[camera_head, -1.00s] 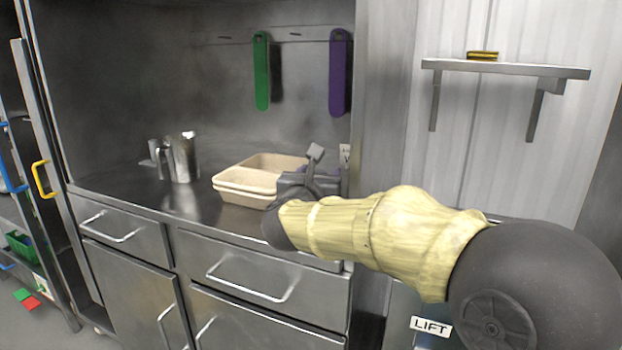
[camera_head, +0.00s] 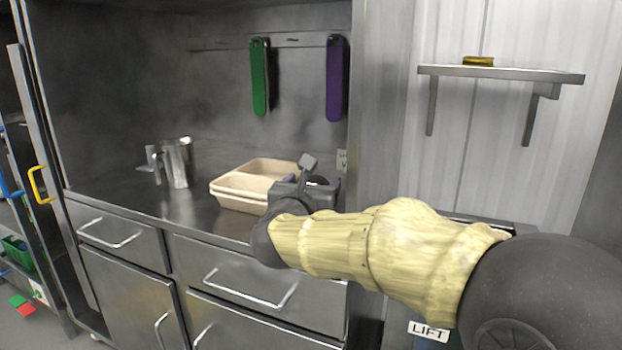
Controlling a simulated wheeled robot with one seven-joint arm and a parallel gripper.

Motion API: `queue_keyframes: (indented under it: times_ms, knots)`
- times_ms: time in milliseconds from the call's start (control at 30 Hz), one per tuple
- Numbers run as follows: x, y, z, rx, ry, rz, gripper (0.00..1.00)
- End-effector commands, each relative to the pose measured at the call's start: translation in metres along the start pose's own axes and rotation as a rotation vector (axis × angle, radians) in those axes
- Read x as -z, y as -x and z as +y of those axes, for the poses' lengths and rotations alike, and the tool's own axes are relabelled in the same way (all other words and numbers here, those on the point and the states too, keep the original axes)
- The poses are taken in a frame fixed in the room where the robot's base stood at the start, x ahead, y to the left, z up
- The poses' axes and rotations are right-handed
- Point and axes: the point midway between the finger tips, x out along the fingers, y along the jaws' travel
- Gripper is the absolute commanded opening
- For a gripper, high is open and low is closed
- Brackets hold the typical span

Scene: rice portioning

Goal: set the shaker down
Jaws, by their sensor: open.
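My gripper (camera_head: 305,190) is over the right end of the steel counter, just right of the beige tray. It is open; its fingertips are mostly hidden behind its own body and wrist. A small dark rounded thing with a purple part (camera_head: 335,186) shows just behind and right of the gripper. It may be the shaker, but too little of it shows to be sure. I cannot tell whether it touches the gripper or stands on the counter.
Beige stacked trays (camera_head: 232,192) sit left of my gripper. A steel jug (camera_head: 180,165) stands further left. Green (camera_head: 260,78) and purple (camera_head: 336,80) hanging tools are on the back wall. The cabinet's right post (camera_head: 377,100) is close to my arm. The front left counter is clear.

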Motion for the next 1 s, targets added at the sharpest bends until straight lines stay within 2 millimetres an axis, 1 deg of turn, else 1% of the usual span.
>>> queue_keyframes:
  times_ms: [33, 300, 400, 500, 633, 1000]
  knots:
    - [-0.001, 0.011, 0.0, -0.001, 0.002, -0.002, 0.75]
    - [-0.001, 0.063, -0.002, 0.003, 0.001, -0.002, 0.75]
    - [-0.001, 0.079, -0.002, 0.004, 0.001, -0.002, 0.75]
    - [-0.001, 0.089, -0.003, 0.006, 0.0, -0.001, 0.75]
    - [0.0, 0.093, -0.003, 0.006, 0.001, 0.0, 0.75]
    - [0.0, 0.093, -0.003, 0.006, 0.0, 0.0, 0.75]
